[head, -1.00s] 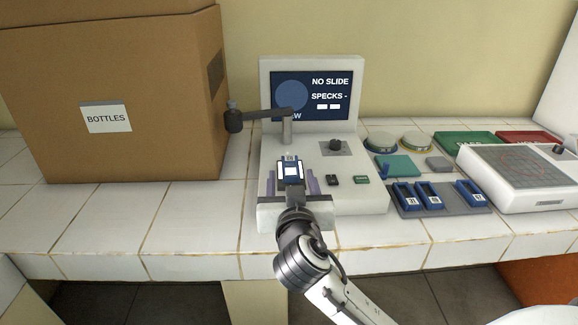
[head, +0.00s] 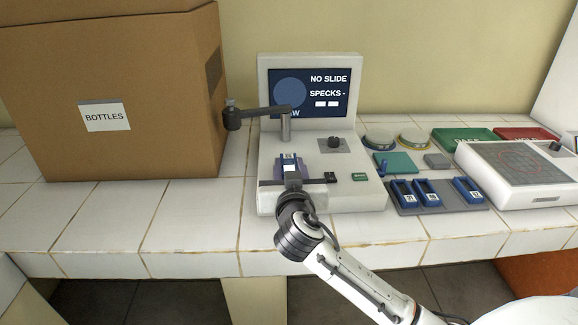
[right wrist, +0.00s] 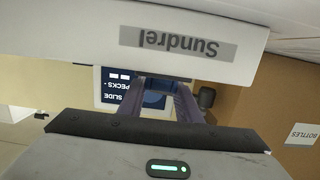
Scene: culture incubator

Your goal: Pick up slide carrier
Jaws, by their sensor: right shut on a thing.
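The slide carrier (head: 288,160) is a small blue piece with a white label, on the front of the white viewing machine (head: 352,198) in the head view. My right gripper (head: 291,172) is shut on it, with its purplish fingers close on both sides. In the right wrist view the carrier (right wrist: 164,80) shows only in part, as a dark blue piece between the fingers. I cannot tell whether it is clear of the machine's surface. My left gripper is not in view.
The machine's screen (head: 330,90) reads NO SLIDE. On the right, a grey rack (head: 445,207) holds more blue carriers. A BOTTLES box (head: 110,60) fills the left; tiles between are clear.

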